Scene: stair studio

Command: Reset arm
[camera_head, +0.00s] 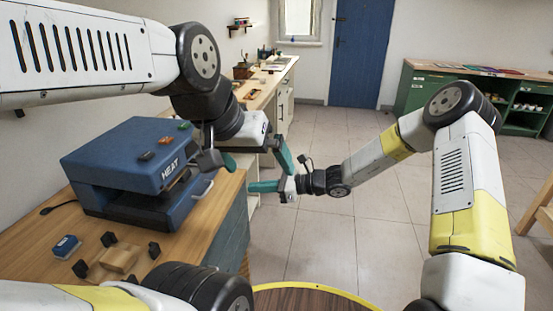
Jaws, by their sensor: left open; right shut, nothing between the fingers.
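My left arm comes in from the upper left and bends down past the blue heat press. My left gripper (258,166) points downward at the right of the press, with its teal fingers spread apart and nothing seen between them. My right arm bends at the right and its forearm reaches left across the picture. My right gripper (252,187) points left with its teal fingers together and empty. It is just below the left gripper's fingers in the picture; I cannot tell whether they touch.
The blue heat press (115,165) stands on a wooden counter (185,245), with a small blue block (66,247) and a wooden piece (120,258) among black blocks nearby. A round yellow-edged top (310,299) is at the bottom. A green cabinet (425,90) stands at the back right.

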